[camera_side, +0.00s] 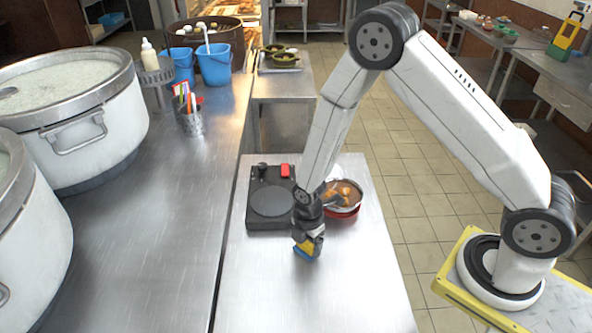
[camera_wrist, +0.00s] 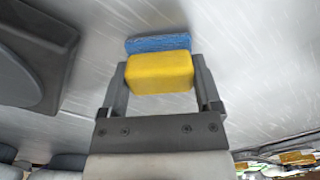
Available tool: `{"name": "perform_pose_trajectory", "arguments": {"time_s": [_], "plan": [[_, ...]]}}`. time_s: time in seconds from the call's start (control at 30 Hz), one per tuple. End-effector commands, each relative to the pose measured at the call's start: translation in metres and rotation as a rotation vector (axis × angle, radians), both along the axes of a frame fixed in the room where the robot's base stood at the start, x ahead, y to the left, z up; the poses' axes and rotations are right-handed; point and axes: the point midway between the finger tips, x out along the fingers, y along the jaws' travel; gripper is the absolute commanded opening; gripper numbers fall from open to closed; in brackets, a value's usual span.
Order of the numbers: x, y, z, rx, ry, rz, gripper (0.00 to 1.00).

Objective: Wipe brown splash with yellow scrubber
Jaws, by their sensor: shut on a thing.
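My gripper (camera_side: 307,238) points down over the bare front part of the smaller steel table, just in front of the black burner. It is shut on the scrubber (camera_side: 309,249), a yellow block with a blue pad. In the wrist view the yellow scrubber (camera_wrist: 160,73) sits between my two fingers, with its blue pad (camera_wrist: 158,44) on the far side, facing the steel. I cannot tell whether the pad touches the table. I see no brown splash in either view; the scrubber or gripper may hide it.
The black burner (camera_side: 270,206) and a pot of orange-brown food (camera_side: 343,197) stand close behind my gripper. Large stockpots (camera_side: 80,115), a cup of utensils (camera_side: 190,122) and blue buckets (camera_side: 214,66) stand on the left counter. The table's front (camera_side: 320,300) is clear.

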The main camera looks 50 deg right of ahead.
Motion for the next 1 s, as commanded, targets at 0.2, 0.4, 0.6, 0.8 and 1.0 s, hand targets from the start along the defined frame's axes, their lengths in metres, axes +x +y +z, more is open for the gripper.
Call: {"name": "perform_pose_trajectory", "arguments": {"time_s": [0.2, 0.4, 0.6, 0.8, 1.0], "plan": [[-0.001, 0.001, 0.0, 0.0, -0.001, 0.0, 0.35], [-0.005, 0.006, 0.0, 0.0, -0.001, 0.001, 0.35], [-0.013, 0.013, -0.001, 0.0, -0.001, 0.001, 0.35], [-0.02, 0.021, -0.002, 0.0, -0.001, 0.002, 0.35], [-0.024, 0.025, -0.003, 0.0, 0.0, 0.0, 0.35]]}}
